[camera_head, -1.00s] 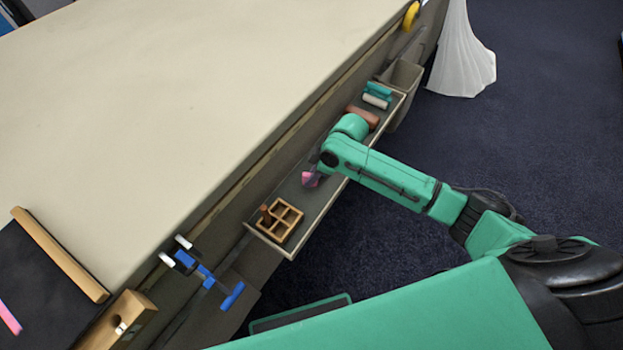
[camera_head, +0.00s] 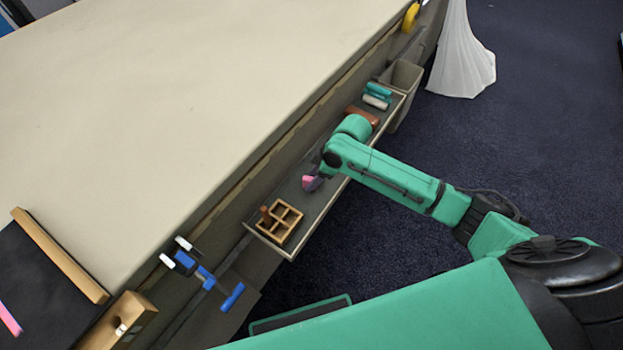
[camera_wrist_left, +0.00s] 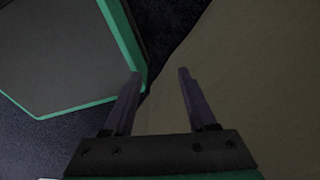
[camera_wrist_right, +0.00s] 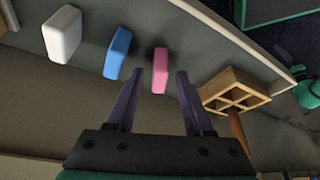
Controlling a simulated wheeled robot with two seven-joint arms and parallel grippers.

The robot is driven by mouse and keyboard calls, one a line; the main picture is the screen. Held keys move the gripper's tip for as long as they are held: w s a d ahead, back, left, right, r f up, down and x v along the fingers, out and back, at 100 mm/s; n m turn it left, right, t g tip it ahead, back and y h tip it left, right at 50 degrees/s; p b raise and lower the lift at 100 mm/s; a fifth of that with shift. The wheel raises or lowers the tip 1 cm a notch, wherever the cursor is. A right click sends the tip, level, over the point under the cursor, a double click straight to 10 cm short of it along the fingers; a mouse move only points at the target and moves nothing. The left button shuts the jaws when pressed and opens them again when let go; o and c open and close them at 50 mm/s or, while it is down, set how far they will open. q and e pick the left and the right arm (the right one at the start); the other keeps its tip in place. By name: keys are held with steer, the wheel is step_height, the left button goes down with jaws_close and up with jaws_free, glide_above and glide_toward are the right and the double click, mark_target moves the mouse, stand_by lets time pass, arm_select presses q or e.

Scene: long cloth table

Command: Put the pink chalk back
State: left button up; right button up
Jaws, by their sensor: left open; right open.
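A pink block of chalk (camera_wrist_right: 160,70) stands in the long grey tray along the table's side. In the right wrist view it shows between the fingertips of my open right gripper (camera_wrist_right: 160,76); I cannot tell how deep it sits between them. In the head view the pink chalk (camera_head: 311,183) shows beside my right wrist, which hides most of the fingers. A pink stick (camera_head: 9,318) lies on a dark board at the lower left. My left gripper (camera_wrist_left: 160,73) is open and empty over the floor and a tan surface.
Blue (camera_wrist_right: 117,52) and white (camera_wrist_right: 62,34) blocks stand beside the pink one. A wooden compartment box (camera_head: 280,221) sits at the tray's near end. A brown block (camera_head: 364,116) lies farther along. A blue clamp (camera_head: 205,274) juts from the table edge. The tabletop is mostly clear.

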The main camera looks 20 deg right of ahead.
steer(key=v, duration=1)
steer(key=shift+r+p, duration=0.25)
steer(key=shift+p, duration=0.1)
